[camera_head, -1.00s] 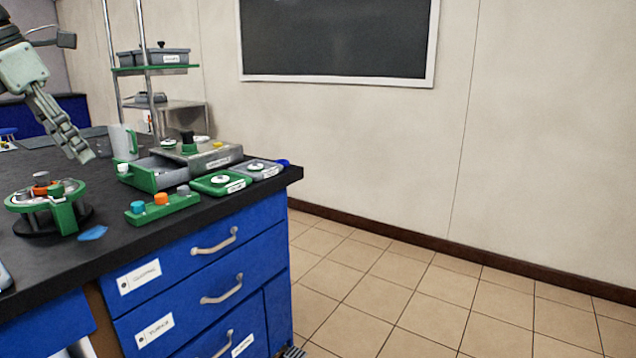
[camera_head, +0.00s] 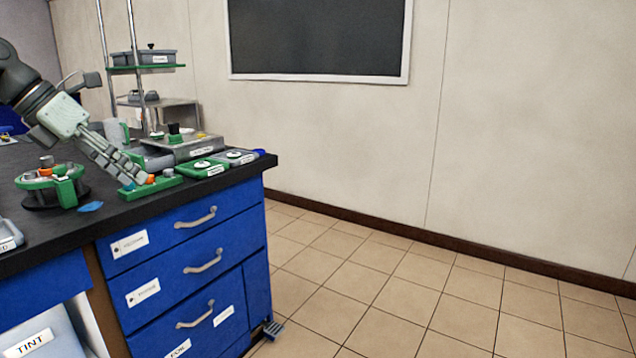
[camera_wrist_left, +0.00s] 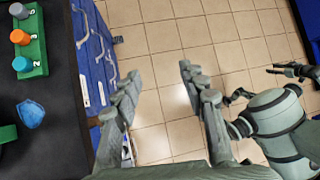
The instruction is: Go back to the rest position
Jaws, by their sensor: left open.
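My left gripper (camera_head: 138,178) reaches in from the left in the head view, in front of the green peg rack (camera_head: 150,187), and hides part of it. In the left wrist view the left gripper (camera_wrist_left: 157,80) is open and empty. Its two fingers stand wide apart over the tiled floor, beside the blue drawer fronts. The rack (camera_wrist_left: 35,45) lies left of the fingers in the wrist view, with a grey, an orange and a blue knob.
The black worktop (camera_head: 120,212) holds a green round stand (camera_head: 62,187), a blue chip (camera_head: 90,206), a grey-green device (camera_head: 190,147) and two small trays (camera_head: 204,168). Blue drawers (camera_head: 190,260) with handles lie below its edge. The tiled floor (camera_head: 400,300) at right is clear.

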